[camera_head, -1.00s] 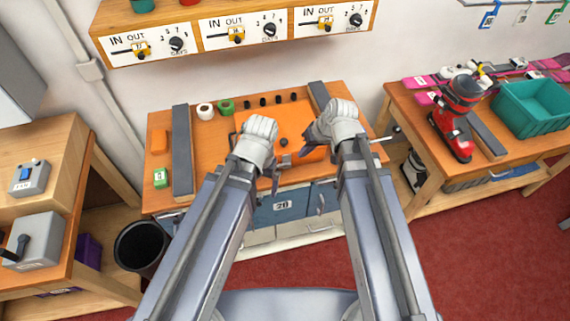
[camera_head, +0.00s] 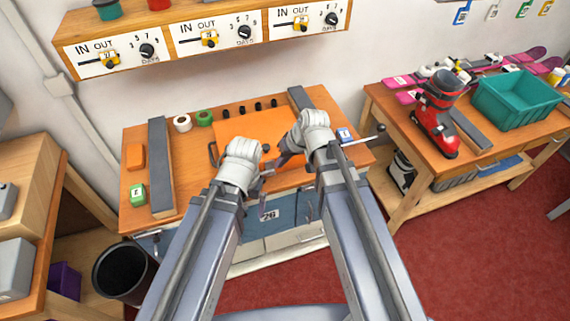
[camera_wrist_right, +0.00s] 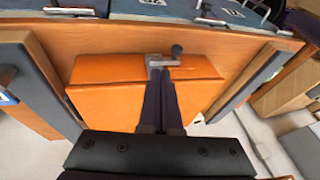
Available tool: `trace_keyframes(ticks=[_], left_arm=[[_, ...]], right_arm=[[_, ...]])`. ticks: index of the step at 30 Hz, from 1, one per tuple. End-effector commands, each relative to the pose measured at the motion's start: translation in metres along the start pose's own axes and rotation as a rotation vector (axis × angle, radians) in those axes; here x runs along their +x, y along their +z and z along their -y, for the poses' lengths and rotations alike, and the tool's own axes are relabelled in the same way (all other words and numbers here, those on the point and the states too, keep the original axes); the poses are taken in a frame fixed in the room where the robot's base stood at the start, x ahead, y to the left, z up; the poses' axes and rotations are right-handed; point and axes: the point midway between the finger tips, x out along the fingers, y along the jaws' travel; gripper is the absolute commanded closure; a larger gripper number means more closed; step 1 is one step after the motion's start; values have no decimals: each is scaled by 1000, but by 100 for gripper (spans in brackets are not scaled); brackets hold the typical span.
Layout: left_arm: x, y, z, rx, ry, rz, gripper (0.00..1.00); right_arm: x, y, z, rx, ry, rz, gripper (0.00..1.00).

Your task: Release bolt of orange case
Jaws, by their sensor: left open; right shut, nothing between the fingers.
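The orange case (camera_head: 250,128) lies on the bench between two dark grey rails. In the right wrist view, the orange case (camera_wrist_right: 115,102) has a grey metal bolt (camera_wrist_right: 160,62) with a dark knob (camera_wrist_right: 176,50) at its edge. My right gripper (camera_head: 278,163) is shut and empty at the case's front edge. In its wrist view, the right fingertips (camera_wrist_right: 162,72) are at the bolt and overlap it; contact cannot be told. My left gripper (camera_head: 266,193) is open and empty, lower, in front of the bench edge. The hands hide part of the case's front.
Grey rails (camera_head: 160,165) flank the case. Tape rolls (camera_head: 182,122), an orange block (camera_head: 135,157) and a green box (camera_head: 138,194) sit at the left. A lever with a dark knob (camera_head: 380,128) sticks out at the right. A black bin (camera_head: 122,270) stands on the floor.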

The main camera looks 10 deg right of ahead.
Motion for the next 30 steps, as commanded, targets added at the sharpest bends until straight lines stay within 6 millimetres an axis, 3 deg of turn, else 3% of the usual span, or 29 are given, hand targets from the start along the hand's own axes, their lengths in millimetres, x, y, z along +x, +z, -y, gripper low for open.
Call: trace_keyframes(ticks=[1,3,12,30], left_arm=[[15,-1,-1,-1,0,0,0],[24,-1,-2,-1,0,0,0],[53,-3,-5,-1,0,0,0],[60,-4,-6,-1,0,0,0]], right_arm=[[15,1,-2,-1,0,0,100],[26,1,-2,-2,0,0,100],[59,7,11,-3,-1,0,100],[68,9,20,0,0,0,100]])
